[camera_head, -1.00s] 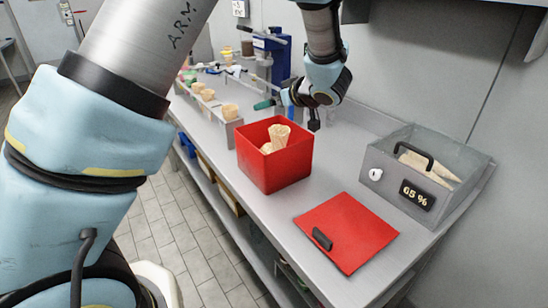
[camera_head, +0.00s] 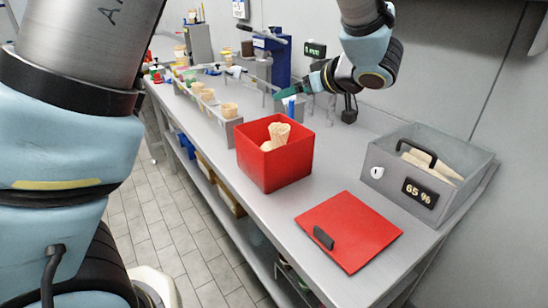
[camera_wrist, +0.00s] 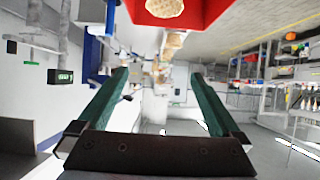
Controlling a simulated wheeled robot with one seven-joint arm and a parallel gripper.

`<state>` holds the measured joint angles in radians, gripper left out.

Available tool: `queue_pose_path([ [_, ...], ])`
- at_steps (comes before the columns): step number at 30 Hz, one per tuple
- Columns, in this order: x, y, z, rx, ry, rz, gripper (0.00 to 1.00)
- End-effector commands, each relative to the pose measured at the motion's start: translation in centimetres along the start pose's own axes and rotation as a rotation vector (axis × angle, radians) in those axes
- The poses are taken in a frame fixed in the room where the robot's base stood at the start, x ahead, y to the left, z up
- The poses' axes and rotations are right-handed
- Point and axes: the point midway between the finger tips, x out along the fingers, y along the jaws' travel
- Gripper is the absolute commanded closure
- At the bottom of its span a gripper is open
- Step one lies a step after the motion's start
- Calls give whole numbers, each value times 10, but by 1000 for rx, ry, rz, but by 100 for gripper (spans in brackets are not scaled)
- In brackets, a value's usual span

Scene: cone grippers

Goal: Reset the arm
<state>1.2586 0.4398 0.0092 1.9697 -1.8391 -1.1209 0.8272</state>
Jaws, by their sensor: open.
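My gripper (camera_head: 283,92) is in the upper middle of the head view, above the bench and behind the red box. Its two green fingers also show in the wrist view (camera_wrist: 158,80), spread wide with nothing between them. My arm reaches in from the upper right of the head view, and another part of it fills the left side.
The open red box (camera_head: 270,168) holds cones (camera_head: 279,134). Its red lid (camera_head: 350,232) lies on the bench in front. A grey bin (camera_head: 430,175) marked 65 % stands at right. A cone rack (camera_head: 222,118) and blue device (camera_head: 275,58) are farther back.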

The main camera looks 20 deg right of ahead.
Motion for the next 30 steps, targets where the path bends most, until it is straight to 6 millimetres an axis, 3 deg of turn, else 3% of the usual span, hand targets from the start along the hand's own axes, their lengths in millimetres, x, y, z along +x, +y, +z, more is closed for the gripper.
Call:
queue_pose_path([
  [13,2,-1,-2,-4,1,4,0],
  [17,26,-5,-20,-26,6,58,0],
  [20,60,-14,-43,-45,-1,149,0],
  [25,111,-53,-63,-27,-85,314,0],
  [30,136,-123,-46,43,-266,396,0],
])
